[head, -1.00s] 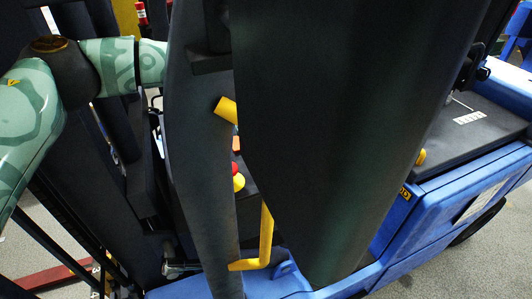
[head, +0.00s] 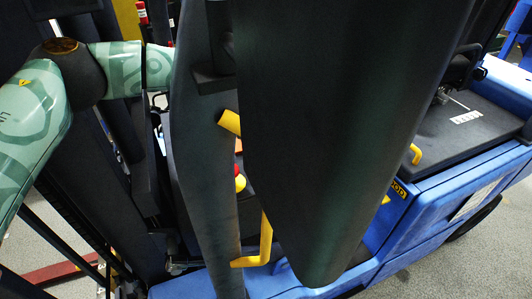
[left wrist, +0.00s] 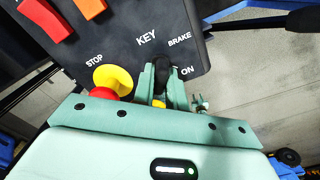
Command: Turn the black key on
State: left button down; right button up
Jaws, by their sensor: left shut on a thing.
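The black key (left wrist: 163,72) sits on a dark control panel (left wrist: 115,45) in the left wrist view, below the white word KEY and left of the word ON. My left gripper (left wrist: 161,80) is shut on the key, with one green finger on each side of it. The fingers partly hide the key, so I cannot tell its exact turn angle. In the head view my left arm comes in from the left, but its gripper and the key are hidden behind large dark uprights. My right gripper is in neither view.
A yellow and red stop button (left wrist: 112,82) is close left of my left gripper. In the head view, a yellow bent handle (head: 266,240) and the blue vehicle body (head: 430,210) lie beyond the dark uprights.

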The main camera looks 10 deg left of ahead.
pick_arm(q)
jog(key=shift+r+m, duration=0.15)
jog(key=shift+m, duration=0.35)
jog(key=shift+w, duration=0.1)
jog(key=c, duration=1.4)
grip_release()
jog(key=shift+c, duration=0.2)
notch_tip(320, 180, up, 16)
jog(key=shift+r, duration=0.1)
